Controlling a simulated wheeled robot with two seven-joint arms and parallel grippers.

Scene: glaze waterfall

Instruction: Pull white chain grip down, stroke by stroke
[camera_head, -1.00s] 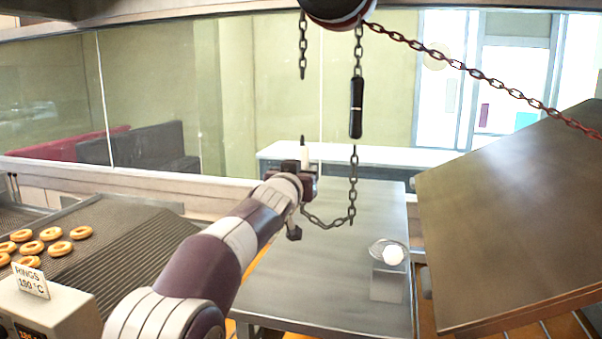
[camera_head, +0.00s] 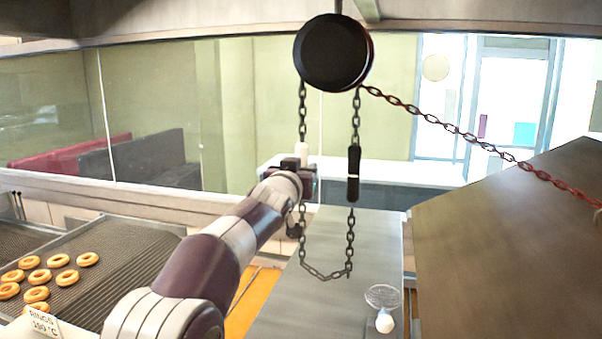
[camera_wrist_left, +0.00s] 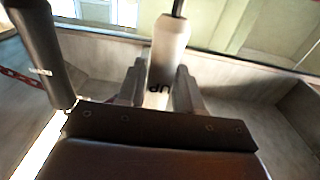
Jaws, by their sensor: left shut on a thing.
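The white chain grip (camera_head: 301,149) hangs under the left chain strand, below a dark round pulley (camera_head: 332,52). My left gripper (camera_head: 302,172) is shut on the white grip. In the left wrist view, the white grip (camera_wrist_left: 169,50) stands between the two fingers (camera_wrist_left: 158,88), with dark upside-down lettering near them. The black chain grip (camera_head: 353,174) hangs on the right strand, a little lower than the white one; it also shows in the left wrist view (camera_wrist_left: 40,50). Below both grips the chain hangs in a loop (camera_head: 325,276). My right gripper is not in view.
A red chain (camera_head: 455,130) runs from the pulley to a large tilted brown panel (camera_head: 510,245) at right. A grey table (camera_head: 340,310) lies below, with a glass bowl (camera_head: 383,293) on it. Rings (camera_head: 38,277) lie on a rack (camera_head: 120,262) at left.

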